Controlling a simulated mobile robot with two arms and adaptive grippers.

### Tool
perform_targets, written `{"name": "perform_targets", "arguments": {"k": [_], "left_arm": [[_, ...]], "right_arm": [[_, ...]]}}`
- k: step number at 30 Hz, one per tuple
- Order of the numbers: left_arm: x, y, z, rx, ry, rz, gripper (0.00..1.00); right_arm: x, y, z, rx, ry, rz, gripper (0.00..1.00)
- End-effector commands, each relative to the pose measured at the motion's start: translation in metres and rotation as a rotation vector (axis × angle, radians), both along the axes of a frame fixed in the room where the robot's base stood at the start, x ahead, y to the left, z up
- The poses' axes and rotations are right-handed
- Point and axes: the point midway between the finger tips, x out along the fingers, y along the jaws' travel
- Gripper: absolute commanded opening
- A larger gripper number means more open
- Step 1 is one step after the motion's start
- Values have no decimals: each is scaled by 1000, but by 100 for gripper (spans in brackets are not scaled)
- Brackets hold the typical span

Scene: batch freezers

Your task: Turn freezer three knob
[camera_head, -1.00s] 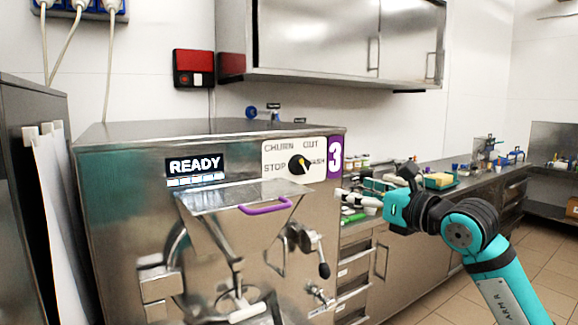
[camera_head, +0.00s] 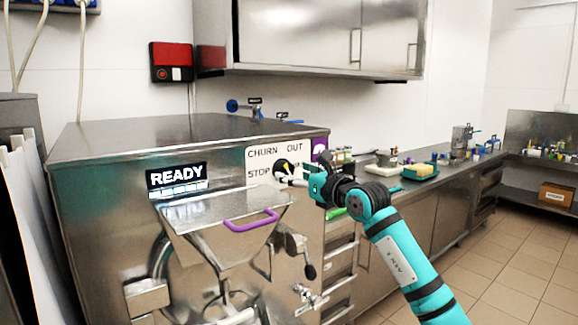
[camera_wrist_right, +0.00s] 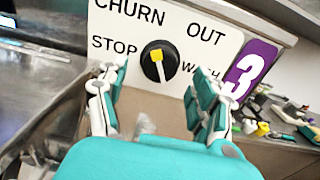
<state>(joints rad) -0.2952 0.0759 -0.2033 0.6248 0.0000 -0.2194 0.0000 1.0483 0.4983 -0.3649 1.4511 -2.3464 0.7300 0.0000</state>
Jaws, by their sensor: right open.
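The freezer three knob (camera_head: 281,166) is a round black knob with a yellow and white pointer mark, on a white panel (camera_head: 257,157) labelled CHURN, OUT, STOP and WASH. In the right wrist view the knob (camera_wrist_right: 148,69) sits ahead, framed between the fingers. My right gripper (camera_head: 290,181) is open, in front of the panel at the knob's lower right in the head view. In the right wrist view its fingers (camera_wrist_right: 156,92) are spread to either side below the knob, apparently not touching it. The purple "3" label (camera_wrist_right: 250,68) is right of the panel. My left gripper is not in view.
The freezer (camera_head: 100,190) has a READY display (camera_head: 177,178), a hopper lid with a purple handle (camera_head: 252,222) and a black-tipped lever (camera_head: 309,270) below the panel. A steel counter (camera_head: 430,185) with small items runs to the right. Floor on the right is clear.

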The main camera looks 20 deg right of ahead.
Motion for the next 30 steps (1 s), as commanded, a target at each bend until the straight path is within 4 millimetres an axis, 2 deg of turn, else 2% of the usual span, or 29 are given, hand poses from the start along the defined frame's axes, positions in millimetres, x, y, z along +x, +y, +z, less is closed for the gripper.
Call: {"name": "perform_targets", "arguments": {"k": [2,6,18,30], "left_arm": [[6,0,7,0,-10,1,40],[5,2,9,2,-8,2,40],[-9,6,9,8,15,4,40],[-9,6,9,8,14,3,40]], "right_arm": [[12,5,2,2,2,1,67],[23,9,1,2,1,1,67],[29,10,-1,-1,0,0,66],[28,10,-1,0,0,0,13]]}}
